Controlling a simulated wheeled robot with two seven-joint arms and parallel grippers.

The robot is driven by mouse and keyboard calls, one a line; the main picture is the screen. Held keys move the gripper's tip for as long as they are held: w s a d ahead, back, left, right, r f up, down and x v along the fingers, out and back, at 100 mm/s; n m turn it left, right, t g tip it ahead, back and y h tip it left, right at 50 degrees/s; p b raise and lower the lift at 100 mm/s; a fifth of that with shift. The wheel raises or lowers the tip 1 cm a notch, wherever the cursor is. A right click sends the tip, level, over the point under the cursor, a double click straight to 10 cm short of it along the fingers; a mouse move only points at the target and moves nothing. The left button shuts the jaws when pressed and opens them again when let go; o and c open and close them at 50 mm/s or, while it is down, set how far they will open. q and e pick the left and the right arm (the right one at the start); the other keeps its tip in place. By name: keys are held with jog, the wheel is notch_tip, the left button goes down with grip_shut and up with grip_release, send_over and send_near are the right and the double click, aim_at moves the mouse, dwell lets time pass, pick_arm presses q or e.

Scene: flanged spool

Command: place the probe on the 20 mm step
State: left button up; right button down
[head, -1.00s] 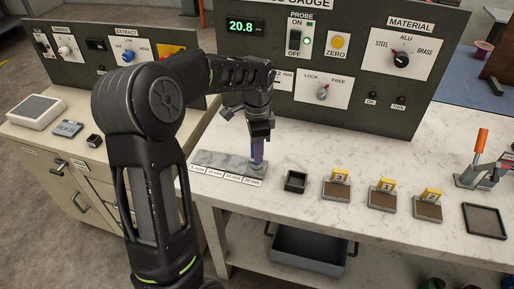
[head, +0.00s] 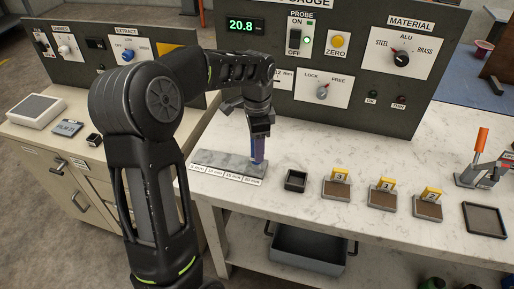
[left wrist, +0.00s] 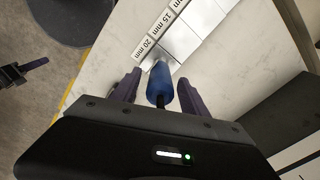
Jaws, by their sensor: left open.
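The step block (head: 220,161) lies on the bench, its steps labelled from 5 mm to 20 mm; it also shows in the left wrist view (left wrist: 188,38). The blue probe (left wrist: 161,84) has its tip at the 20 mm step, beside the 20 mm label. My left gripper (head: 258,155) is open above that end, with its purple fingers on either side of the probe, a gap showing in the wrist view (left wrist: 158,88). In the head view the fingers mostly hide the probe. A dark gripper, seemingly my right one (left wrist: 22,72), shows at the left of the wrist view.
A small black tray (head: 295,181) and several numbered sample plates (head: 382,200) stand right of the block. The gauge panel (head: 364,82) rises behind; its display (head: 242,25) reads 20.8. The bench's front edge is close to the block.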

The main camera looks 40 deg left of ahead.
pick_arm(q)
notch_tip(320, 180, up, 11)
dwell(0.3)
